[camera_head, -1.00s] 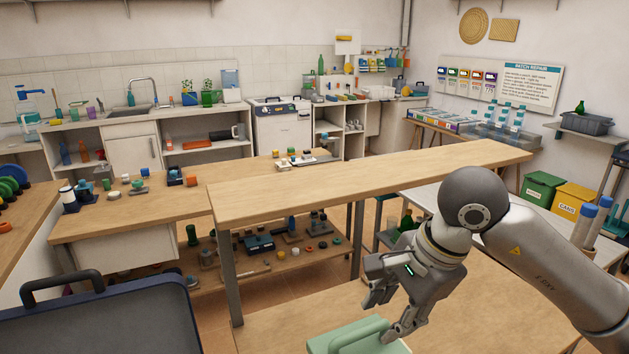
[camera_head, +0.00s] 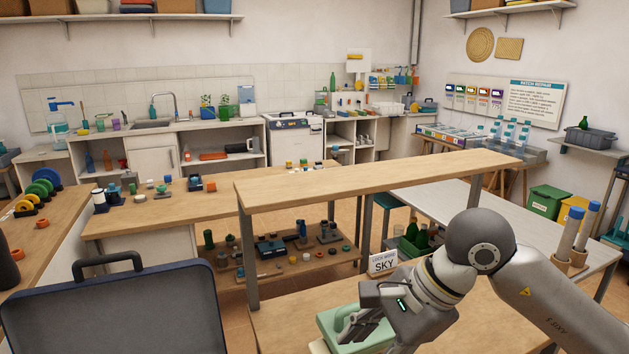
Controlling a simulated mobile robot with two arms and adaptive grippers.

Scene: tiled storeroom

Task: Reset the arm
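My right arm comes in from the right, and its gripper (camera_head: 352,332) points down over a light green case (camera_head: 335,318) with a rounded handle at the bottom of the view. The fingers overlap the case and its handle. The wrist hides part of the fingers, so I cannot tell whether they grip the handle or stand in front of it. My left gripper is not in view.
A dark blue case (camera_head: 120,315) with a black handle fills the lower left. A raised wooden shelf (camera_head: 370,185) crosses the middle. A white table (camera_head: 530,225) with blue-capped tubes is at right.

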